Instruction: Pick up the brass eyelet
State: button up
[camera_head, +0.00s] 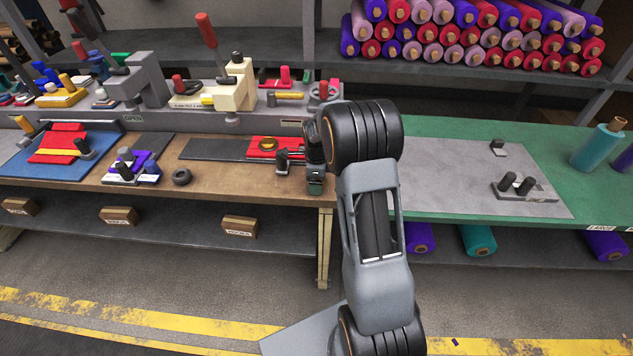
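A small brass-coloured round piece, which looks like the brass eyelet (268,144), lies on a red felt piece (257,152) on the wooden bench. My gripper (283,161) is just right of and slightly nearer than it, low over the bench, and appears apart from it. The fingers are dark and small in this view, so their gap is unclear. My arm hides the bench's right end.
A dark ring (181,177) lies on the wooden bench (225,188) to the left. Presses with red handles (236,85) stand behind. A grey mat (455,165) covers part of the green table at right.

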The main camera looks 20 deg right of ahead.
jog(key=c, duration=0.8)
jog(key=shift+r, duration=0.3)
jog(key=shift+r+p, duration=0.65)
jog(key=shift+r, duration=0.05)
jog(key=shift+r, duration=0.15)
jog(key=shift+r+p, duration=1.7)
jog(key=shift+r, duration=0.7)
